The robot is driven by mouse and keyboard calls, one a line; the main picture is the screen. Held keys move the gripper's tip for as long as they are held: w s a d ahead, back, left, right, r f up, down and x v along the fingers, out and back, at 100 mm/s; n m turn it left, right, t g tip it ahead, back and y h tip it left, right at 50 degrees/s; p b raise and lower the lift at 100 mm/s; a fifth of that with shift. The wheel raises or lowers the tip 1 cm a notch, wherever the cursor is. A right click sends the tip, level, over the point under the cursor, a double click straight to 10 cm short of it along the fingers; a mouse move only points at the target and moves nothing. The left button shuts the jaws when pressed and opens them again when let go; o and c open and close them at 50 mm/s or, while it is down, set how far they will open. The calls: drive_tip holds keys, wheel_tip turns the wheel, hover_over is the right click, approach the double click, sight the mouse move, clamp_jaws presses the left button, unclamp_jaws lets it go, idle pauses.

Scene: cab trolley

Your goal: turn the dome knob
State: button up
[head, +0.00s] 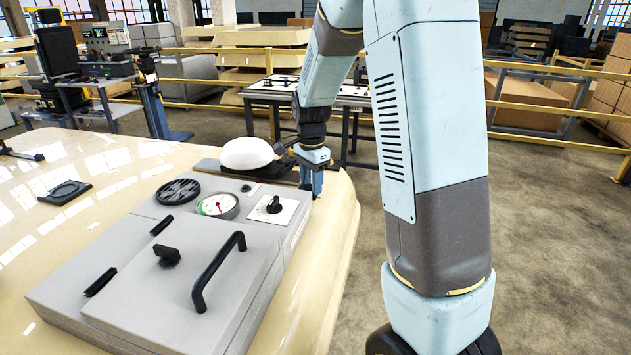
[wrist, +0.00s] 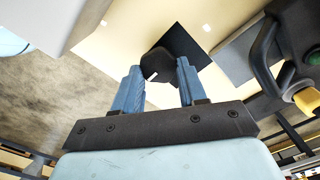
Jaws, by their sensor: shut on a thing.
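A white dome (head: 247,153) sits on a dark base at the back edge of the cream body. My gripper (head: 314,188) points down just right of the dome in the head view. In the wrist view my gripper (wrist: 160,80) has its two blue fingers on either side of a dark knob (wrist: 158,63) and is shut on it. A dark square plate (wrist: 187,44) shows behind the knob. In the head view the knob between the fingers cannot be made out, so its exact tie to the dome is unclear.
A grey box (head: 150,275) with a black handle (head: 218,270), a round gauge (head: 217,206) and a small black knob on a white plate (head: 290,212) lies in front. A black pad (head: 65,192) lies left. Yellow railings (head: 560,140) stand beyond open floor.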

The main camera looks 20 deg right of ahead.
drive_tip(key=c, duration=0.3)
drive_tip(key=shift+d, duration=0.45)
drive_tip(key=shift+c, duration=0.3)
drive_tip(key=shift+a+f, duration=0.1)
drive_tip(key=shift+a, duration=0.2)
drive_tip(key=shift+s+a+n, duration=0.1)
drive_tip(key=shift+a+n, duration=0.05)
drive_tip(key=shift+n, duration=0.25)
drive_tip(key=n, duration=0.4)
drive_tip(key=shift+a, duration=0.1)
drive_tip(key=n, duration=0.9)
drive_tip(key=shift+a+n, duration=0.2)
drive_tip(key=shift+n, duration=0.2)
drive_tip(key=shift+a+n, duration=0.15)
drive_tip(key=shift+n, duration=2.45)
